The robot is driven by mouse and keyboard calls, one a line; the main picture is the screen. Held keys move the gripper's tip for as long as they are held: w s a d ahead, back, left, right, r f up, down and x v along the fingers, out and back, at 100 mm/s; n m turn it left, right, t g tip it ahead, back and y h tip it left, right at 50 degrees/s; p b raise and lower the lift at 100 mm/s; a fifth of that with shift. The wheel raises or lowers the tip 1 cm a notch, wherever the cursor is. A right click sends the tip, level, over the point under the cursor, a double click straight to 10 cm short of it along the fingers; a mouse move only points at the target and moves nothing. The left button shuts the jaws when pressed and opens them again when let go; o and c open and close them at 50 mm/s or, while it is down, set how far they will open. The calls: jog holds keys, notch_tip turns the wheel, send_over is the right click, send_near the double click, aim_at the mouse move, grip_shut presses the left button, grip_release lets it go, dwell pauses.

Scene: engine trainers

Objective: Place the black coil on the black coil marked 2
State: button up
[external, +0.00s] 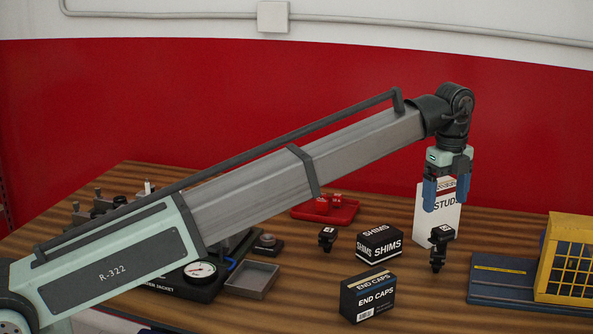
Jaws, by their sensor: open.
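One black coil (440,240) with a small white label on top and a narrow lower end is upright at the right, in front of a white card. A second black coil (328,238) with a white label stands left of the SHIMS box. The label marks are too small to read, so I cannot tell which coil is marked 2. My gripper (445,204) points down with its blue fingers apart and nothing visible between them. It is above the right coil in the picture, with a gap between them.
A yellow cage on a blue base (490,277) is at right.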

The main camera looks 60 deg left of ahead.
jog(key=shift+r, duration=1.95)
jog(key=shift+d, duration=0.1)
